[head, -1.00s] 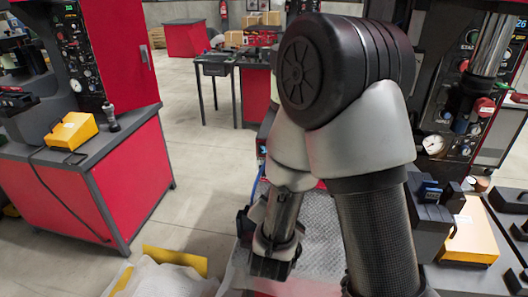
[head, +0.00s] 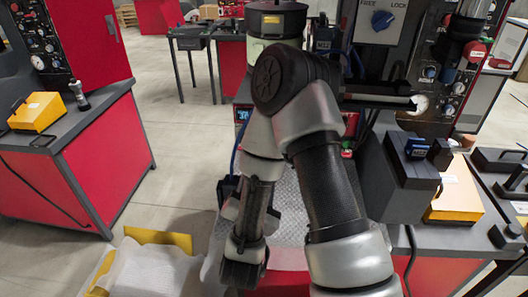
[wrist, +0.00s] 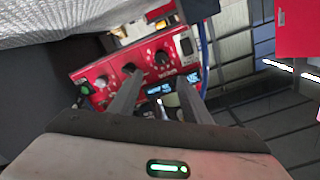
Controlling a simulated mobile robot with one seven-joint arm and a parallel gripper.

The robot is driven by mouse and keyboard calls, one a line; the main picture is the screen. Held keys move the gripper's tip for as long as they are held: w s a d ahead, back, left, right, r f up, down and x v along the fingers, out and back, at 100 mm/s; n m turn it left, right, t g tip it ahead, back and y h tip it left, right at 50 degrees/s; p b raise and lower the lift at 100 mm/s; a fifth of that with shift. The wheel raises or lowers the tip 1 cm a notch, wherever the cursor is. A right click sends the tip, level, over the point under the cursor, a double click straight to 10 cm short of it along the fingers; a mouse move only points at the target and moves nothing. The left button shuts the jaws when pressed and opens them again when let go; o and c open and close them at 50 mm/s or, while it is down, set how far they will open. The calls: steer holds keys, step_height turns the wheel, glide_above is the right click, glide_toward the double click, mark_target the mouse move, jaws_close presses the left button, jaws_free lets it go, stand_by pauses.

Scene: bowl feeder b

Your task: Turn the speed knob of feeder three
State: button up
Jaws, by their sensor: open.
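A red control panel (wrist: 150,65) stands in front of my gripper in the wrist view. It carries dark knobs (wrist: 162,57), a pale knob (wrist: 101,82), a grey switch (wrist: 186,47), a green button (wrist: 86,90) and small blue displays. Its labels are too small to read, so I cannot tell which knob sets the speed or whether this is feeder three. My gripper (wrist: 158,82) is open, and its fingers overlap the panel's lower part. I cannot tell whether they touch it. In the head view my arm hides most of the feeder's front.
A blue FREE/LOCK selector (head: 382,20) is on a grey box at the back. A dark bowl-like unit (head: 276,18) stands behind my arm. A red cabinet with a yellow box (head: 36,111) is at left. Pale sheeting (head: 152,270) lies low front. Floor between is clear.

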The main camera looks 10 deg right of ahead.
steer(key=b+x, duration=0.3)
steer(key=x, duration=1)
steer(key=shift+w+b, duration=0.35)
steer(key=shift+b, duration=0.05)
steer(key=shift+f, duration=0.1)
steer(key=c, duration=1)
